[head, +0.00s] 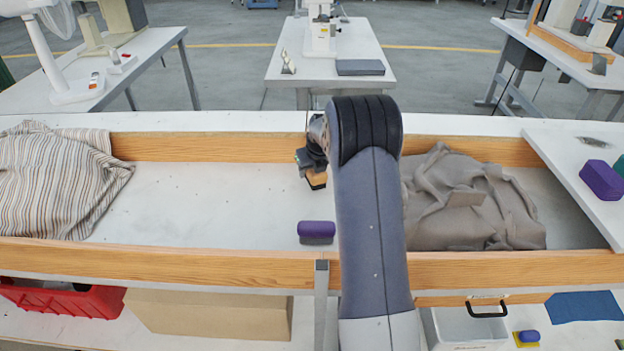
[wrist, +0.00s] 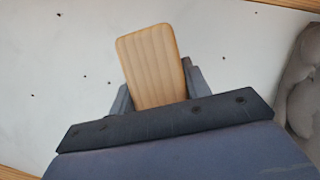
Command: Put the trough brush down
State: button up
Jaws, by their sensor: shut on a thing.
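The trough brush shows in the wrist view as a light wooden block (wrist: 150,62) between my gripper's fingers (wrist: 158,92). In the head view its wooden body (head: 316,178) with a dark underside hangs below my gripper (head: 311,165). My gripper is shut on it above the pale trough floor (head: 210,200). In the head view my arm covers part of the trough to the right of the brush. I cannot tell how far the brush is from the floor.
A purple and grey block (head: 317,230) lies in the trough nearer to me. Striped cloth (head: 55,180) fills the left end, and grey-brown cloth (head: 465,205) the right. Wooden rails (head: 200,250) edge the trough. The floor left of centre is clear but for small dark specks.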

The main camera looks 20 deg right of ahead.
jog(key=shift+f, duration=1.75)
jog(key=shift+f, duration=0.15)
jog(key=o, duration=0.9)
jog(key=v, duration=1.2)
jog(key=shift+p, duration=0.3)
